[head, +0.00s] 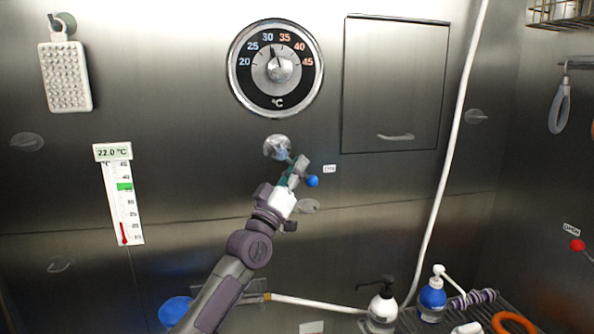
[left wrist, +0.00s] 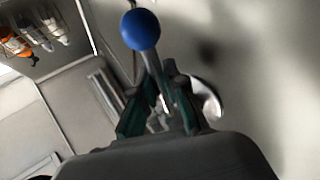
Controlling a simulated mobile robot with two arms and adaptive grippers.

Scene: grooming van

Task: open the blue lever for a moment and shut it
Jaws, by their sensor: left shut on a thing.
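The blue lever (head: 312,181) is a metal rod with a blue ball end, mounted on a round chrome base (head: 277,147) on the steel wall below the temperature dial. My left gripper (head: 295,174) is at the lever, its fingers shut around the rod just short of the ball. In the left wrist view the blue ball (left wrist: 141,30) sticks out beyond the green-lined fingers (left wrist: 156,105), with the rod between them. In the head view the lever points right and slightly down, towards a small label (head: 329,169) that reads OPEN. My right gripper is not in view.
A dial (head: 276,67) with its needle near 30 hangs above. A thermometer (head: 122,200) reading 22.0 °C is at left. A white hose (head: 450,150) runs down the wall. Pump bottles (head: 432,298) stand at lower right. A red-knobbed lever (head: 577,245) is at far right.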

